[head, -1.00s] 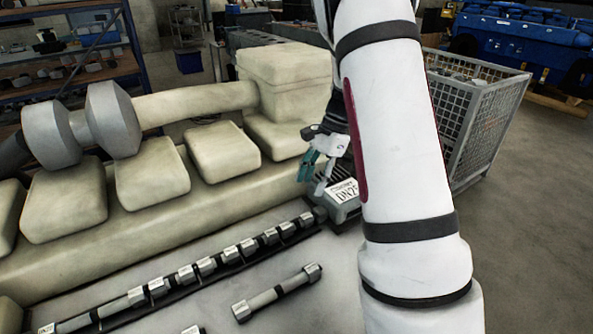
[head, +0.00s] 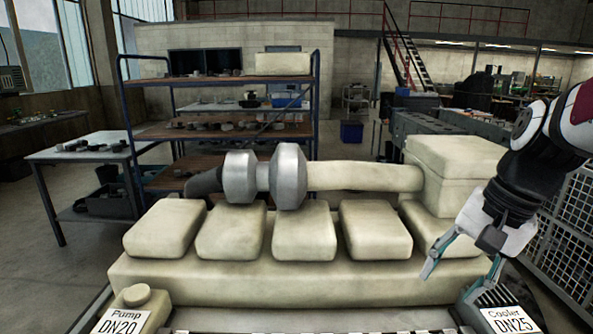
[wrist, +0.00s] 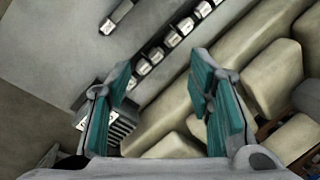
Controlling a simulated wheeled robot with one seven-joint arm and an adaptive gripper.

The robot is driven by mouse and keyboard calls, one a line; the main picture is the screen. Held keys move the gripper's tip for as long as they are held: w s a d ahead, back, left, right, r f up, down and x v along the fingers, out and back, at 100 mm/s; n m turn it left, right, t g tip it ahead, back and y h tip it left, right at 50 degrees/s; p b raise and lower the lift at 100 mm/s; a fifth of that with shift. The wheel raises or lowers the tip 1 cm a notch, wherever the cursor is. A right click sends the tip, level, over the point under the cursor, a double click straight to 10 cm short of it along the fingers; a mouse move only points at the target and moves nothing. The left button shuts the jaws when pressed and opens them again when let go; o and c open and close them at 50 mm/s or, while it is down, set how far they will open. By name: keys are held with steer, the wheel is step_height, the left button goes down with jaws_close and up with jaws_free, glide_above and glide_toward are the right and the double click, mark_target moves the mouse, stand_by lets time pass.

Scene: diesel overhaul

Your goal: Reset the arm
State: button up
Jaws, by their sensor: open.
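My gripper (head: 461,268) is at the right in the head view, pointing down above the grey box labelled "Cooler DN25" (head: 508,318). Its teal-padded fingers are spread apart with nothing between them. In the wrist view my gripper (wrist: 161,95) is also open and empty. The grey ribbed box (wrist: 122,127) shows there partly behind the left finger. My arm comes in from the right edge in the head view.
A cream engine block (head: 300,280) with several rounded covers fills the middle. A box labelled "Pump DN20" (head: 125,318) stands front left. A wire cage (head: 575,225) is at the right. In the wrist view, a row of metal fittings (wrist: 155,55) lies beside the block.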

steer(key=s+a+r+n+t+h, duration=0.1)
steer(key=s+a+n, duration=0.1)
steer(key=s+n, duration=0.2)
steer(key=s+a+r+n+t+h, duration=0.1)
steer(key=s+a+r+n+t, duration=0.1)
steer(key=s, duration=0.6)
steer(key=shift+s+a+n+h, duration=0.15)
steer(key=shift+a+n+h, duration=0.25)
steer(key=shift+n, duration=0.8)
